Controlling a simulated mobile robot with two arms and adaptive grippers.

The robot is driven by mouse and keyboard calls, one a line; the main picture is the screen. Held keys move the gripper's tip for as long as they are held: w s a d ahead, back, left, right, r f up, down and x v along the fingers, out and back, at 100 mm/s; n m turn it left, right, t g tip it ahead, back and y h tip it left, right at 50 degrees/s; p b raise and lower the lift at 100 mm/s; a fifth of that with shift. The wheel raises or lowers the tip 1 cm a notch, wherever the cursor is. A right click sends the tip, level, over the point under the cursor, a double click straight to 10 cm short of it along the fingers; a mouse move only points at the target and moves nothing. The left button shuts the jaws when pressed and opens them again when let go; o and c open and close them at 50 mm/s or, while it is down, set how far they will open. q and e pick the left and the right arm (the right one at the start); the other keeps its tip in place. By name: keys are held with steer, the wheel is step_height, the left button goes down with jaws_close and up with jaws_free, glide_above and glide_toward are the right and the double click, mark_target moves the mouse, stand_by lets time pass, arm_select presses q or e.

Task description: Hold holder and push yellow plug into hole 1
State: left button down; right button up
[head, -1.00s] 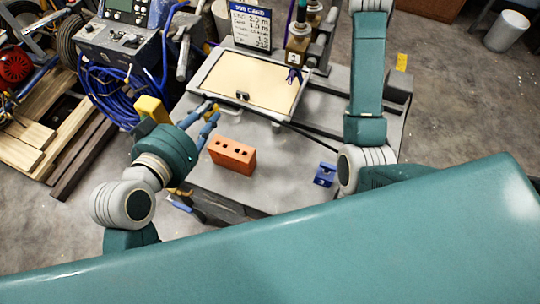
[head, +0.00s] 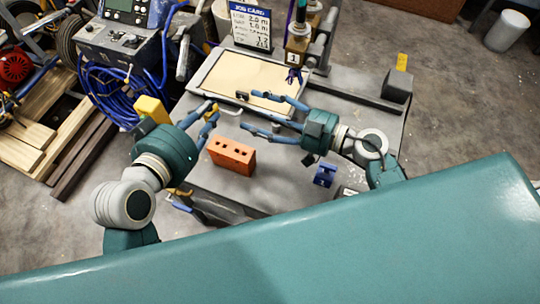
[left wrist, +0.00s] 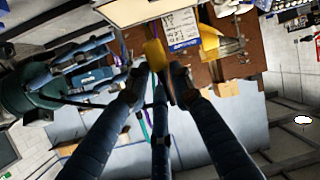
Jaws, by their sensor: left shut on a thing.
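The orange block with a row of holes (head: 232,155), which looks like the holder, sits on the grey bench top. My left gripper (head: 211,110) is shut just behind and left of the block, above the bench. In the left wrist view a yellow piece, which looks like the yellow plug (left wrist: 155,55), shows between its fingertips. In the head view only a small yellow bit of it shows. My right gripper (head: 262,114) is open and empty, its fingers pointing left, above the bench behind and right of the block. No hole number is readable on the block.
A tan panel in a frame (head: 225,82) lies behind the block. A small blue block (head: 325,175) sits on the bench to the right. A tag marked 1 (head: 293,58) and a job card (head: 251,25) stand at the back.

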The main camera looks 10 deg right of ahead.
mark_target(234, 152)
steer(key=s+f, duration=0.2)
steer(key=f, duration=0.1)
steer(key=s+f+g+h, duration=0.1)
steer(key=s+f, duration=0.1)
steer(key=f, duration=0.1)
steer(key=s+f+g+h, duration=0.1)
steer(key=s+f, duration=0.2)
steer(key=f, duration=0.1)
steer(key=shift+d+f, duration=0.1)
steer(key=shift+d, duration=0.1)
steer(key=shift+g, duration=0.3)
steer(key=x, duration=1.1)
steer(key=shift+w+a+f, duration=0.25)
steer(key=shift+f, duration=0.05)
steer(key=shift+c, duration=0.2)
steer(key=c, duration=1.2)
